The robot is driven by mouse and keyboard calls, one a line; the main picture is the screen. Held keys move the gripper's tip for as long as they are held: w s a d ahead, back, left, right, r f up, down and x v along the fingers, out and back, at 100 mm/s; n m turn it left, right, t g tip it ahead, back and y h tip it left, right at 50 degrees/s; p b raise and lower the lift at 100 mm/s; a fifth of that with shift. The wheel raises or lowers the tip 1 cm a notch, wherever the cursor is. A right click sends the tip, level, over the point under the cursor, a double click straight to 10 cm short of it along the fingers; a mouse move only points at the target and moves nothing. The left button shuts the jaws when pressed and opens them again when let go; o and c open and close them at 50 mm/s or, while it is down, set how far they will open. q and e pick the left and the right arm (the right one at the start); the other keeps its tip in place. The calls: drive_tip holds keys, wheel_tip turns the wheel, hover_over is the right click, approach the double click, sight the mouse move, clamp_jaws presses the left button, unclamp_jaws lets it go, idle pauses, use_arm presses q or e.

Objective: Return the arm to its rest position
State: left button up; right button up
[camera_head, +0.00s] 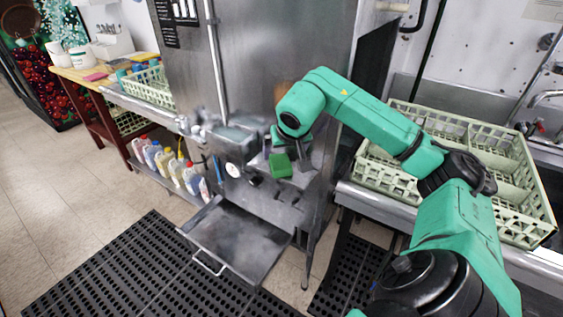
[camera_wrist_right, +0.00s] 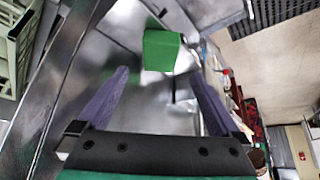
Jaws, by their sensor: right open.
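My right arm reaches in from the right in the head view, over the stainless dish machine. Its gripper (camera_head: 292,148) is partly hidden behind the wrist. In the right wrist view the gripper (camera_wrist_right: 160,76) is open, with its two purple-grey fingers spread and nothing held between them. A green block (camera_head: 280,165) is on the metal ledge of the machine, close to the gripper. It also shows in the wrist view as a green block (camera_wrist_right: 162,50), beyond the fingertips and apart from them. My left gripper is out of view.
A metal door or tray (camera_head: 236,240) hangs open low on the machine. A green dish rack (camera_head: 400,185) stands on the right counter under my arm; another rack (camera_head: 148,88) is at the left. Several bottles (camera_head: 165,160) line a low shelf. Black mats (camera_head: 150,265) cover the floor.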

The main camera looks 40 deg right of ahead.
drive_tip(key=v, duration=0.4)
drive_tip(key=shift+f, duration=0.1)
